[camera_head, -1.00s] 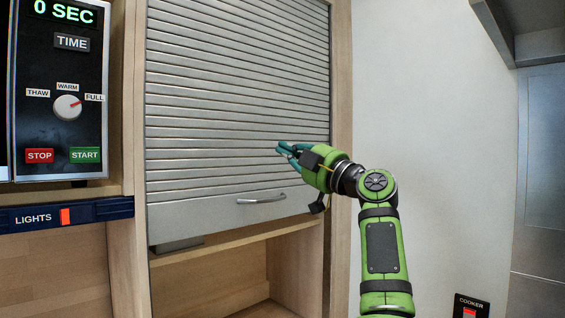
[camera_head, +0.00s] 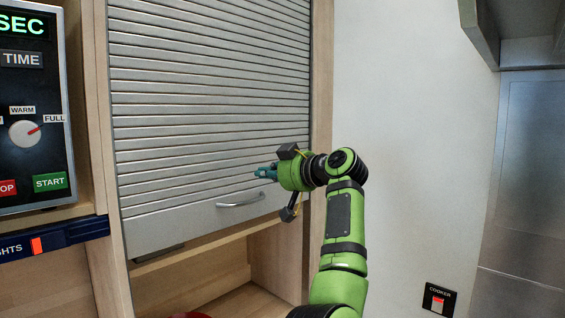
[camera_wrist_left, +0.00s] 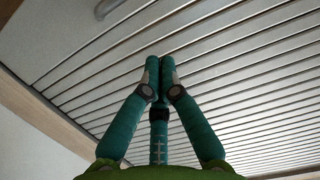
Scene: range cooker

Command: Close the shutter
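The grey slatted shutter (camera_head: 205,110) is pulled most of the way down in its wooden cabinet. An open gap shows below its smooth bottom panel. Its curved metal handle (camera_head: 241,201) sits on that panel, and part of it shows at the top of the left wrist view (camera_wrist_left: 108,9). My left gripper (camera_head: 262,173) is in front of the slats, a little above and right of the handle. In the left wrist view its teal fingertips (camera_wrist_left: 159,63) meet, with nothing seen between them. It is apart from the handle. My right gripper is not in view.
A microwave panel (camera_head: 32,110) stands at the left, above a dark lights switch strip (camera_head: 55,237). The wooden cabinet side (camera_head: 321,90) borders the shutter. A plain wall with a cooker switch (camera_head: 439,299) is at the right. The compartment below the shutter (camera_head: 200,284) looks mostly empty.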

